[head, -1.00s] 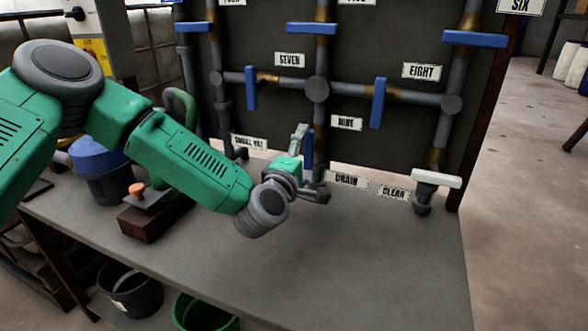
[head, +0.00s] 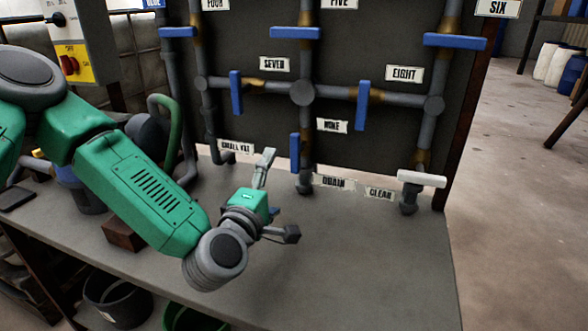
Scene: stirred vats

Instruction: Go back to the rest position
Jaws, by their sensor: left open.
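My left gripper (head: 280,194) is above the workbench (head: 370,270), left of and nearer to me than the drain valve's blue handle (head: 294,152). Its two fingers are spread wide apart with nothing between them, and it appears clear of the pipes. The drain handle is upright on the pipe above the "DRAIN" label (head: 333,182). My right gripper is not in view.
A pipe panel (head: 270,130) with several blue handles stands behind the bench. A white handle (head: 422,178) is at the "CLEAR" outlet. A green curved pipe (head: 167,125) and a blue-topped container stand behind my left arm. The bench's right part is clear.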

